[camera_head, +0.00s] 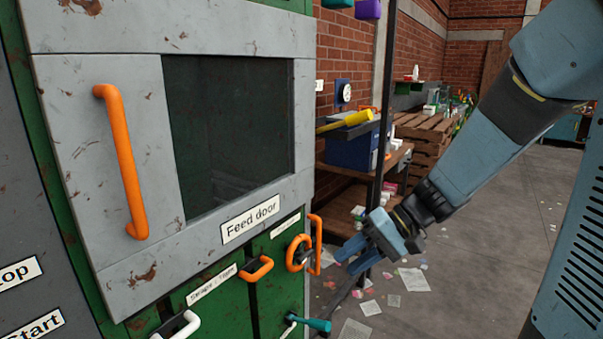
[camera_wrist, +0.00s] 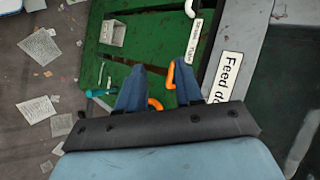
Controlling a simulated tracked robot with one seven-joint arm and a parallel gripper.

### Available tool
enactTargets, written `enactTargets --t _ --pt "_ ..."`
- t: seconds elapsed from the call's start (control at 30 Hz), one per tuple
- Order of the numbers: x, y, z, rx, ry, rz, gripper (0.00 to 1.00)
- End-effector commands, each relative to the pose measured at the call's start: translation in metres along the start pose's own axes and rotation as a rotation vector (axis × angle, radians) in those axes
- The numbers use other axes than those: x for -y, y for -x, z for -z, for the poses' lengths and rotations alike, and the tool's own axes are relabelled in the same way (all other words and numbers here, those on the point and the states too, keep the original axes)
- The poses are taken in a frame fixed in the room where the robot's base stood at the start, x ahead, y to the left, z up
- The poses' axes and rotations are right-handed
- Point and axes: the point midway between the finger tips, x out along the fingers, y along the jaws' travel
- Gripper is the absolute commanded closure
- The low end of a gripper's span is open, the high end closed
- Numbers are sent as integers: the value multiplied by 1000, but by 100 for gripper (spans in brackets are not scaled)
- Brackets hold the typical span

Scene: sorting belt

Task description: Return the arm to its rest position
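My arm reaches down from the upper right in the head view, in front of the machine's right side. My gripper (camera_head: 346,262) is at its end, just right of the orange handles and apart from the feed door. In the wrist view my gripper (camera_wrist: 159,70) has its two blue fingers spread with a gap between them and nothing held. The green machine front (camera_wrist: 140,45) lies beyond the fingertips. Orange handles show beside and behind the fingers; I cannot tell whether a finger touches one.
The grey feed door (camera_head: 240,232) with its orange handle (camera_head: 122,165) fills the left. A teal-handled lever (camera_head: 318,324) sticks out below. A dark post (camera_head: 380,120) and a wooden workbench (camera_head: 395,160) stand behind my gripper. Papers litter the floor (camera_head: 470,250), otherwise open on the right.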

Motion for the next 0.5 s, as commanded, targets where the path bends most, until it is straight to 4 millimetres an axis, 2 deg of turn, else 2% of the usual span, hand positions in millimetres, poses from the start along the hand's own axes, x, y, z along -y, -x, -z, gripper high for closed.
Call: enactTargets --t 0.2,0.5 --pt "2 30 -31 -20 54 -213 65" --pt "-1 80 -63 -141 110 -508 65"
